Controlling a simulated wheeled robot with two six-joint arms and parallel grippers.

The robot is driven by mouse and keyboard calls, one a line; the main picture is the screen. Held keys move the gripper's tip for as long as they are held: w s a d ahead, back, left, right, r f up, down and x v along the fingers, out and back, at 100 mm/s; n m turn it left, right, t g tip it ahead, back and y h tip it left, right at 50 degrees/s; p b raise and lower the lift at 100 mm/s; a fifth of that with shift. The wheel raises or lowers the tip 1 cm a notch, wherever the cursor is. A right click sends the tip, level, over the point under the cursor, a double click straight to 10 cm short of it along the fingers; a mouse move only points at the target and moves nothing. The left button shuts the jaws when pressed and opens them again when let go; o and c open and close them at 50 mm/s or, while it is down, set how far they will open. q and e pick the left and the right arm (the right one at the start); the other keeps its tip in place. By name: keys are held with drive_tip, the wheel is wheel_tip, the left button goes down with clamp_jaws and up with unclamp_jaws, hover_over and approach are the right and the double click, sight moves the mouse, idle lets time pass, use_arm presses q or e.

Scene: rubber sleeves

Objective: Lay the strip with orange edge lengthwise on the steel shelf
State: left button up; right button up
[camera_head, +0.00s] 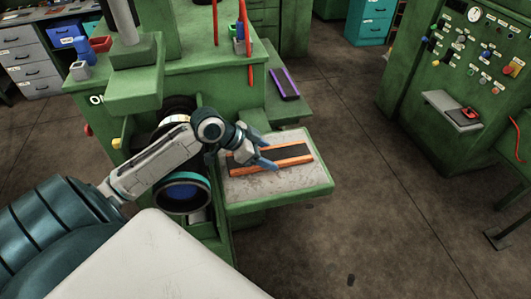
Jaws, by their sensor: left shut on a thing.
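The strip with orange edge (291,150) has a dark middle and orange long sides. It is at the steel shelf (305,180), its long side running along the shelf's length. I cannot tell whether it rests on the shelf or is held just above it. My left gripper (262,150) comes in from the left and is shut on the strip, covering part of its left half. My right gripper is not in view.
A strip with purple edge (284,84) lies on a green ledge behind the shelf. The green machine (180,75) stands to the left and behind. A control cabinet (450,90) is at the right, with clear floor between.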

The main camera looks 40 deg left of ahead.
use_arm(q)
drive_tip(key=shift+f, duration=0.1)
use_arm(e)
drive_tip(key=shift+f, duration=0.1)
use_arm(q)
drive_tip(key=o, duration=1.1)
drive_tip(key=shift+c, duration=0.2)
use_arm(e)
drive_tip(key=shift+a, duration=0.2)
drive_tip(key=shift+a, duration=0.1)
